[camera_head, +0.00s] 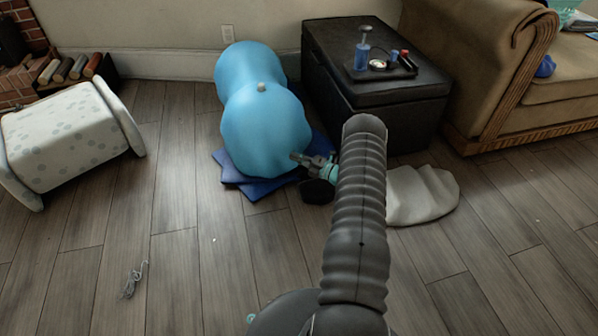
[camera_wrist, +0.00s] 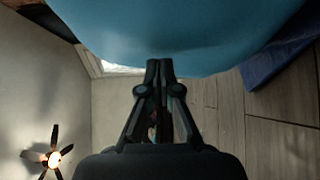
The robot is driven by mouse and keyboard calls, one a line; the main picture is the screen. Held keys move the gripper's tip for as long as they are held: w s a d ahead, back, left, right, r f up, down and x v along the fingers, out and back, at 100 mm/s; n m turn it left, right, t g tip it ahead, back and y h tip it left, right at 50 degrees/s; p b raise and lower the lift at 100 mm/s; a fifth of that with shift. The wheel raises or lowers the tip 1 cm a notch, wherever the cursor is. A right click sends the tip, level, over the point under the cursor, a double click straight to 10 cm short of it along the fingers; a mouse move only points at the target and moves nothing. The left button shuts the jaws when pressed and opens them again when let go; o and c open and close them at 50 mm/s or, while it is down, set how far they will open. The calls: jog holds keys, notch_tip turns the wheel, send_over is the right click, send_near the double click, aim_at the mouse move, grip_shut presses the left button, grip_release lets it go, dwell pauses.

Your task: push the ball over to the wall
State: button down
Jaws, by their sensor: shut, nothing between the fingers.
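The ball (camera_head: 265,125) is a large light-blue, peanut-shaped exercise ball with a pale plug on top. It rests on dark blue mats, its far end close to the wall (camera_head: 190,45). My gripper (camera_head: 298,157) is shut and empty, low at the ball's near right side; in the head view it overlaps the ball's edge. In the wrist view the shut fingertips (camera_wrist: 159,64) lie over the lower edge of the ball (camera_wrist: 180,20). I cannot tell for sure whether they touch it. My arm hides part of the floor and the black chest.
Blue mats (camera_head: 252,191) lie under the ball. A black chest (camera_head: 400,110) with a tray stands close on its right, and a tan sofa (camera_head: 500,75) beyond. A white cloth (camera_head: 420,194) lies beside my arm. Floor between ottoman and ball is clear.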

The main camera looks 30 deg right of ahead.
aim_at(296, 151)
jog(key=w+b, duration=0.1)
jog(key=w, duration=0.1)
jog(key=w+d+b, duration=0.1)
jog(key=shift+w+d+f+b, duration=0.1)
jog(key=shift+w+f+b, duration=0.2)
jog(key=shift+w, duration=0.1)
jog(key=shift+w+d+r, duration=0.1)
jog(key=shift+w+r, duration=0.2)
jog(key=shift+w, duration=0.1)
jog(key=shift+s, duration=0.1)
jog(key=shift+s, duration=0.25)
jog(key=s+a+p+v, duration=0.1)
jog(key=a+v, duration=0.1)
jog(key=v, duration=1)
jog(key=shift+s+p, duration=0.25)
jog(key=shift+p, duration=0.15)
jog(key=shift+f, duration=0.1)
